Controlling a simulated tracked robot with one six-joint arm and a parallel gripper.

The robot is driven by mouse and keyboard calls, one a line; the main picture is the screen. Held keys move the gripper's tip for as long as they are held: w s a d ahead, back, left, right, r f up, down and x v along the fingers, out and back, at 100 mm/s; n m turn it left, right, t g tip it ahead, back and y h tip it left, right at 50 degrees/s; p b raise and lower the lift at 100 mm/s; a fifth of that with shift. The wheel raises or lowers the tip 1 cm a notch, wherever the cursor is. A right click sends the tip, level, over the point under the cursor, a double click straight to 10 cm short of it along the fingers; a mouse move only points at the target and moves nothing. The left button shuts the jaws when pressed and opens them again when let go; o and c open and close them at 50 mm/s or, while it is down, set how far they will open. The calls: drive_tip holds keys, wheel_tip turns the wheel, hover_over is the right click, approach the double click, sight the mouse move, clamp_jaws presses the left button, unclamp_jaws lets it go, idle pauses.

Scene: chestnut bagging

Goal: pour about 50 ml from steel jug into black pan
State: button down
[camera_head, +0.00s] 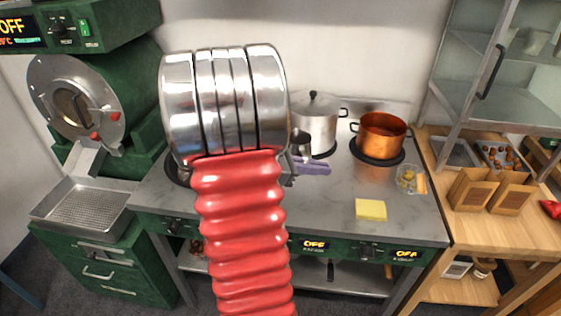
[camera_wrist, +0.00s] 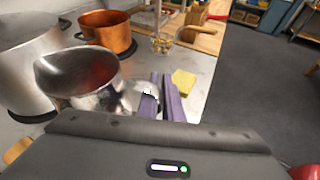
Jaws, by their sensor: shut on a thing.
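The steel jug (camera_wrist: 80,88) stands out at the left of the wrist view, its mouth facing up toward the camera and a reddish tint inside. My gripper (camera_wrist: 160,95), with purple fingers, is shut on the jug at its right side, apparently by the handle. In the head view my gripper (camera_head: 312,168) shows just right of my arm, with a small part of the jug (camera_head: 301,145) above it. A dark rim, likely the black pan (camera_head: 175,172), peeks out left of my arm; the rest is hidden. I cannot tell the liquid level.
A tall lidded steel pot (camera_head: 316,125) stands behind the jug. A copper pot (camera_head: 381,135) sits on a burner to the right. A yellow sponge (camera_head: 371,209) and a small glass bowl (camera_head: 409,179) lie on the counter. Clear counter (camera_head: 335,205) lies at front.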

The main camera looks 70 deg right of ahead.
drive_tip(key=w+a+n+t+h, duration=0.2)
drive_tip(key=w+a+n+t, duration=0.15)
drive_tip(key=w, duration=0.65)
drive_tip(key=w+a+n+t+h, duration=0.2)
drive_tip(key=w+n+t, duration=0.2)
drive_tip(key=w, duration=0.6)
drive_tip(key=w+a+n+t+h, duration=0.1)
drive_tip(key=w+a+n+t, duration=0.15)
drive_tip(key=w, duration=0.75)
drive_tip(key=w+a+f+n+t+y, duration=0.1)
drive_tip(key=w+a+n+t+y, duration=0.1)
drive_tip(key=w+a+n+t, duration=0.55)
drive_tip(key=w+a+f+n+t+y, duration=0.1)
drive_tip(key=w+a+n+t, duration=0.15)
drive_tip(key=w+a, duration=0.95)
drive_tip(key=a+f+n+t+y, duration=0.1)
drive_tip(key=a+n+t+y, duration=0.1)
drive_tip(key=a, duration=0.9)
drive_tip(key=a+f+n+t+y, duration=0.1)
drive_tip(key=a+n+y, duration=0.2)
drive_tip(key=a, duration=0.8)
drive_tip(key=shift+s+f+t+y, duration=0.2)
drive_tip(key=shift+f+t+y, duration=0.15)
drive_tip(key=shift+y, duration=0.25)
drive_tip(key=shift+s, duration=0.15)
